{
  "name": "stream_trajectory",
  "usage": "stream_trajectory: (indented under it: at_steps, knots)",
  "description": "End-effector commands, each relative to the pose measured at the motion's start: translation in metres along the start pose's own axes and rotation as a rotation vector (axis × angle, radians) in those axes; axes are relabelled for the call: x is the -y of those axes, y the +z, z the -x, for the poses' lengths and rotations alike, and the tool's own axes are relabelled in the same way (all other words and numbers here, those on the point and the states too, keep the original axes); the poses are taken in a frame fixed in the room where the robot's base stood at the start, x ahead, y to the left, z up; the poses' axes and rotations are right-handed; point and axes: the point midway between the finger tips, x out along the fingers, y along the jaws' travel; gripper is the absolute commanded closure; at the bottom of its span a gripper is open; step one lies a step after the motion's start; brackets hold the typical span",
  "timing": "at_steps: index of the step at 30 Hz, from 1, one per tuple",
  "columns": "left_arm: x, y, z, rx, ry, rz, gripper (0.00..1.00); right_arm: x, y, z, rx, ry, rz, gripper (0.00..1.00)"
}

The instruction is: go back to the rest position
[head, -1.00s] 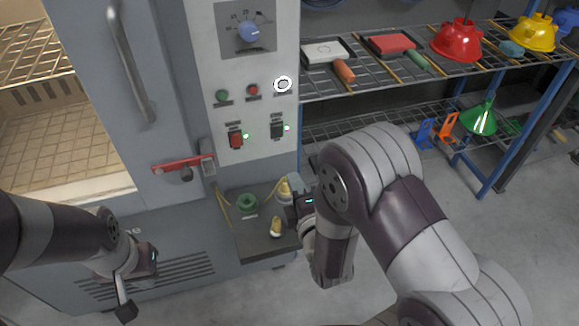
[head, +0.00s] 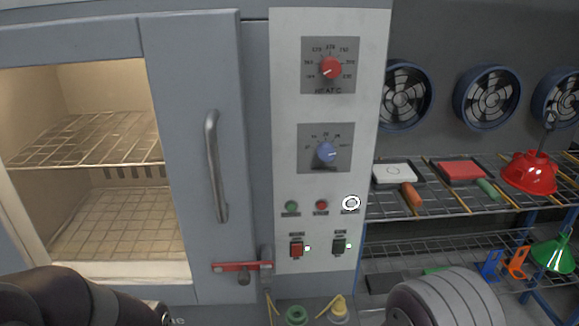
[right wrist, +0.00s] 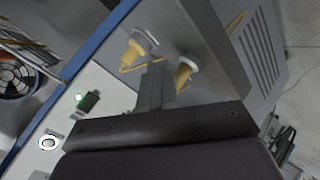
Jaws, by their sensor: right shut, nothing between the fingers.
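My right gripper (right wrist: 155,85) shows in the right wrist view, its grey fingers shut with nothing between them. Beyond the fingertips are two yellow and white plug-like parts, one at upper left (right wrist: 138,45) and one to the right (right wrist: 186,68), on the cabinet's small shelf. I cannot tell whether the fingers touch them. In the head view only my right arm's rounded link shows at bottom right, and my left arm's dark link at bottom left. Both grippers are below the head picture.
The grey oven cabinet has a long door handle (head: 215,165), a red latch (head: 240,266) and a control panel (head: 330,115). A green ring-shaped part (head: 296,314) stands on its small shelf. To the right, a wire rack (head: 440,200) holds a red hood (head: 530,174); fans (head: 487,97) are behind.

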Motion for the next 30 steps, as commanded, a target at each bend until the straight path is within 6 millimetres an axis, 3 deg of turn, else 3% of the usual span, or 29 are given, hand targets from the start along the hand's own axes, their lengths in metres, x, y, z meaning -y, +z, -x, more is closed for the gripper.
stream_trajectory:
  at_steps: [3, 8, 13, 16, 18, 21, 27, 30]
  knots:
    - [0.000, 0.000, 0.000, 0.000, 0.000, 0.000, 1.00, 0.028, 0.014, 0.016, 0.234, -0.286, -0.375, 1.00]
    - [0.000, 0.000, 0.000, 0.000, 0.000, 0.000, 1.00, 0.033, 0.026, 0.064, 0.585, -0.462, -0.728, 1.00]
    - [0.000, 0.000, 0.000, 0.000, 0.000, 0.000, 1.00, 0.003, 0.029, 0.114, 0.841, -0.479, -0.940, 1.00]
    - [0.000, 0.000, 0.000, 0.000, 0.000, 0.000, 1.00, -0.041, 0.022, 0.110, 0.772, -0.396, -1.008, 1.00]
    - [0.000, -0.006, 0.052, 0.002, 0.000, 0.000, 1.00, -0.072, 0.002, 0.142, 0.788, -0.408, -1.003, 1.00]
    - [0.000, -0.011, 0.089, -0.002, 0.000, 0.000, 1.00, -0.097, -0.014, 0.162, 0.786, -0.408, -1.001, 1.00]
    - [0.000, -0.017, 0.139, 0.000, 0.000, 0.000, 1.00, -0.133, -0.036, 0.191, 0.784, -0.408, -1.000, 1.00]
    - [0.000, -0.017, 0.145, 0.000, 0.000, 0.000, 1.00, -0.137, -0.039, 0.194, 0.784, -0.408, -1.000, 1.00]
